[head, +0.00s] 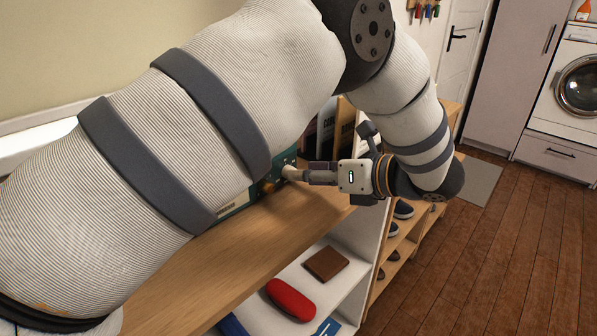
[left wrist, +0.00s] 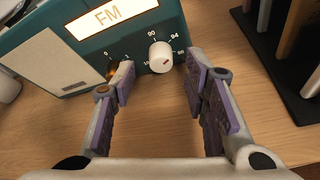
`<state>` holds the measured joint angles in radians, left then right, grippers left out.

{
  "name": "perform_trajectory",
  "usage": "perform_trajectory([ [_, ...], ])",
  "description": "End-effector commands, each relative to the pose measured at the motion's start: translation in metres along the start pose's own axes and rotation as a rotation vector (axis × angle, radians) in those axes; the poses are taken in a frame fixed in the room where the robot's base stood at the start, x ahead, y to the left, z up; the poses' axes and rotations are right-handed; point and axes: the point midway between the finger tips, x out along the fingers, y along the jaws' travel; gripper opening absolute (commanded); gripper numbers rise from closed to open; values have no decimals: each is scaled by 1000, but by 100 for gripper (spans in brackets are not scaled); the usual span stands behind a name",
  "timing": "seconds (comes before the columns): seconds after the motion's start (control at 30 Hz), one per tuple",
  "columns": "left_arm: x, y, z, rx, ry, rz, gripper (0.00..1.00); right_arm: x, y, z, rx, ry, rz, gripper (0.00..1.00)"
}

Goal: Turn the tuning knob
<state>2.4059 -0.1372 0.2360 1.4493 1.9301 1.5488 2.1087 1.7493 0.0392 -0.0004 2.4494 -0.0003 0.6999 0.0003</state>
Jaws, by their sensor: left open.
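The teal radio (left wrist: 60,62) with a lit FM dial (left wrist: 108,18) stands on the wooden top. My right gripper is not in view.
Books (head: 327,125) stand on the wooden top (head: 250,245) beyond the gripper. A dark stand (left wrist: 277,60) is close on the right in the wrist view. Below, a white shelf holds a red case (head: 290,300) and a brown wallet (head: 326,264). The floor at right is open.

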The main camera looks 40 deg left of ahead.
Motion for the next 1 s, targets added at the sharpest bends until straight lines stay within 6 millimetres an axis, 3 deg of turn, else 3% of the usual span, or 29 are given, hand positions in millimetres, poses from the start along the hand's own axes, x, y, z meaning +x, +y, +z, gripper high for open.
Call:
perform_trajectory([
  [0.2, 23, 0, 0, 1, 0, -1, 41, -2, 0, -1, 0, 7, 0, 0],
  [0.43, 24, -1, 0, 2, -1, -1, 41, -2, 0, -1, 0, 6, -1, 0],
  [0.63, 24, -1, 0, 2, -1, -1, 0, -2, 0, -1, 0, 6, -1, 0],
  [1.0, 24, -1, -1, 44, 1, 17, 0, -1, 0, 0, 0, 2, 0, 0],
])
